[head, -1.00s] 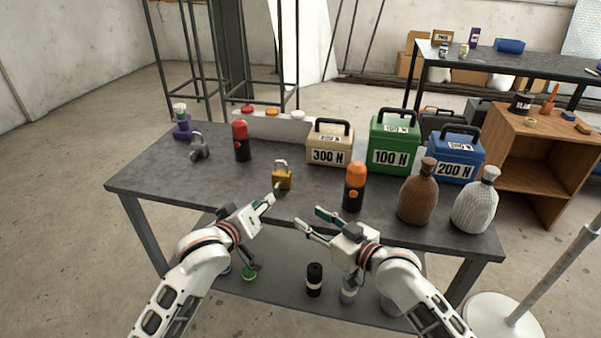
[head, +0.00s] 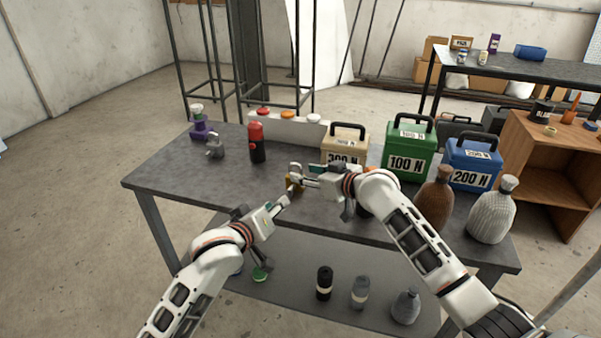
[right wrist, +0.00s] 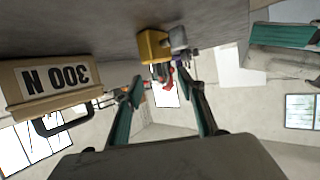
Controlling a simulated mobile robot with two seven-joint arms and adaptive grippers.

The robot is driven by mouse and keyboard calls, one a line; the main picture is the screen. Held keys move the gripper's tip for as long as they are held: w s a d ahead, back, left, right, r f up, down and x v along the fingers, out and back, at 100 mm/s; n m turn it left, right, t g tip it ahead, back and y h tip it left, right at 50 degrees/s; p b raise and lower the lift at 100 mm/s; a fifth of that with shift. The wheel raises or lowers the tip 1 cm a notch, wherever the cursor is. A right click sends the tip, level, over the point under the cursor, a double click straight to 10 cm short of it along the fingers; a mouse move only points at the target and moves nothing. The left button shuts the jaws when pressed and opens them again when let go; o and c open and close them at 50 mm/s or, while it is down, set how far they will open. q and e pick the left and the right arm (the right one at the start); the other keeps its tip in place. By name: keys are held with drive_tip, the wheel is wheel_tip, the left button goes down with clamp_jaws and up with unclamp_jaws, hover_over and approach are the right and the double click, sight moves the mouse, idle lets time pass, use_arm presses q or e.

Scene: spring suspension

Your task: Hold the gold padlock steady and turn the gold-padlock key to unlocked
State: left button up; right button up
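The gold padlock (head: 291,187) stands near the middle of the bench top, mostly hidden in the head view behind my right gripper (head: 296,174). In the right wrist view the padlock (right wrist: 152,47), with its grey shackle (right wrist: 178,38), shows upside down just beyond the spread fingers of my right gripper (right wrist: 163,97). Those fingers are open and do not touch it. My left gripper (head: 286,203) is low in front of the padlock, near the bench's front edge; I cannot tell its finger gap. I cannot make out the key.
The beige 300 N box (head: 345,145), green 100 N box (head: 408,150) and blue 200 N box (head: 472,163) stand behind and right. Brown (head: 436,195) and pale (head: 492,210) flasks stand right.

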drive_tip(key=shift+x, duration=2.25)
